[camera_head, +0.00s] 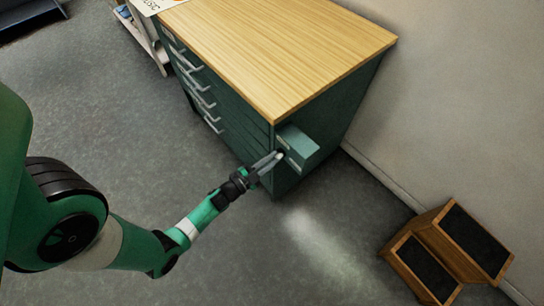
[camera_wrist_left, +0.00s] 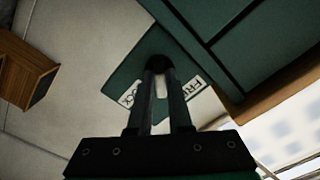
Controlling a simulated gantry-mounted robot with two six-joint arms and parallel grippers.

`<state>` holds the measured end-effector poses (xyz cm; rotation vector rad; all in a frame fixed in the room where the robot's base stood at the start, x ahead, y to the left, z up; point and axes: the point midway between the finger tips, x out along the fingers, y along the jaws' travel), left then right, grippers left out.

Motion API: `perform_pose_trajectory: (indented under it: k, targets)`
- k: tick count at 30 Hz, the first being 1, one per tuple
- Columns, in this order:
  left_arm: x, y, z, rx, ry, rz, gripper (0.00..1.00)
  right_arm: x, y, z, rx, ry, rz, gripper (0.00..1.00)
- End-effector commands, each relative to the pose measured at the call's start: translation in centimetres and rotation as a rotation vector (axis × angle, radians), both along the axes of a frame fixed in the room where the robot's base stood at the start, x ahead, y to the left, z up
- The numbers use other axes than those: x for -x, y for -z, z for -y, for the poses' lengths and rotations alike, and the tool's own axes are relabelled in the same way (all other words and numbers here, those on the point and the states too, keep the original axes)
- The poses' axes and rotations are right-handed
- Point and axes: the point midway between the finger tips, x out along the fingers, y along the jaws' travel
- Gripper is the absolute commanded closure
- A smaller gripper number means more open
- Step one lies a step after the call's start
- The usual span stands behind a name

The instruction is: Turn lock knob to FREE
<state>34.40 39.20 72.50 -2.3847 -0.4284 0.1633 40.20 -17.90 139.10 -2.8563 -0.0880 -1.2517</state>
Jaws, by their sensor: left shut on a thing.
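A small teal lock box (camera_head: 303,150) is fixed to the side of the green drawer cabinet (camera_head: 340,115), near its front corner. My left gripper (camera_head: 279,156) reaches the box from the lower left. In the left wrist view, the gripper's fingers (camera_wrist_left: 160,72) are closed together on a dark round knob (camera_wrist_left: 159,63) on the plate (camera_wrist_left: 150,48). White labels with dark letters, only partly readable, lie on both sides of the fingers: one label on the left (camera_wrist_left: 129,95) and one on the right (camera_wrist_left: 196,85). The fingers hide much of the knob, and its pointing direction cannot be told.
The cabinet has a wooden top (camera_head: 275,45) and several drawers with handles on its front. A wooden step stool (camera_head: 440,225) with dark treads stands by the wall at lower right. The floor between cabinet and stool is clear.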

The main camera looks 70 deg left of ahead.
Motion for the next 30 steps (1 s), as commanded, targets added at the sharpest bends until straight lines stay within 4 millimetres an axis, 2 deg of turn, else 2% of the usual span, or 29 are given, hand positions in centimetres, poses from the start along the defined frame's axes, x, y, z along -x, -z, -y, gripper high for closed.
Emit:
perform_pose_trajectory:
  k: [6, 18, 30]
  targets:
    - [0.0, -0.3, 0.0, 0.191, 0.001, 0.072, 1.00, 0.0, -1.2, 0.0, 0.000, 0.000, 0.000, 0.50]
    - [0.0, -0.2, 0.0, 0.513, 0.001, 0.192, 1.00, 0.0, -2.4, 0.0, 0.000, 0.000, 0.000, 0.50]
    - [0.0, -0.1, 0.0, 0.676, 0.001, 0.253, 1.00, 0.0, -2.8, 0.0, 0.000, 0.000, 0.000, 0.50]
